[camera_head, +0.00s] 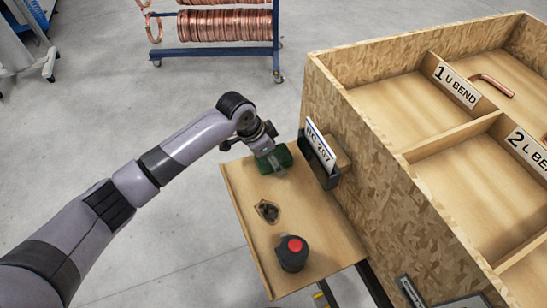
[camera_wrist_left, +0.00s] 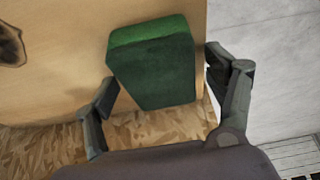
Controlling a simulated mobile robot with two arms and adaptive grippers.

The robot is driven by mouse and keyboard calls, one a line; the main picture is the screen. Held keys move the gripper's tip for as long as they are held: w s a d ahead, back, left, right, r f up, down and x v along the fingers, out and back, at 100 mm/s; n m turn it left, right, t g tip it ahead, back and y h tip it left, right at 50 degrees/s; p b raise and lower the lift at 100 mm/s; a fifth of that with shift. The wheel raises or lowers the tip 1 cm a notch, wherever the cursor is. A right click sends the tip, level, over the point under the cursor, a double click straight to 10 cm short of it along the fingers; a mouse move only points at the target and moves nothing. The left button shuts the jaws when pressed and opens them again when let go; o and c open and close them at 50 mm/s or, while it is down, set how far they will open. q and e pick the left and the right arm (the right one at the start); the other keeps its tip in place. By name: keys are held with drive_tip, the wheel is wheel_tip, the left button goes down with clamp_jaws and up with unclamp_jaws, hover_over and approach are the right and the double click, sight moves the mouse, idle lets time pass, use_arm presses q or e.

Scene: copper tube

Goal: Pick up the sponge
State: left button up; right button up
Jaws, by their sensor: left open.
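The sponge is a dark green block (camera_wrist_left: 153,65) on the small wooden side table (camera_head: 245,205), near the table's far end. In the head view the sponge (camera_head: 281,157) is partly covered by my left gripper (camera_head: 270,160), which is above it. In the left wrist view my left gripper (camera_wrist_left: 160,92) is open, with one finger on each side of the sponge's near end. Whether the fingers touch the sponge cannot be told. My right gripper is not in view.
A red-topped button (camera_head: 292,253) and a dark emblem (camera_head: 267,211) are nearer on the table. A copper coil rack (camera_head: 225,25) stands behind.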

use_arm(q)
drive_tip(key=shift+c, duration=0.3)
drive_tip(key=c, duration=0.5)
drive_tip(key=shift+s+f, duration=0.1)
drive_tip(key=shift+c, duration=1.2)
drive_tip(key=shift+s, duration=0.1)
drive_tip(key=shift+f, duration=0.1)
drive_tip(key=shift+w+r+b, duration=0.15)
drive_tip(key=shift+r+b, duration=1)
drive_tip(key=shift+r, duration=4.1)
drive_tip(key=shift+w+r+b, duration=0.1)
drive_tip(key=shift+r+b, duration=1)
drive_tip(key=shift+r, duration=4.1)
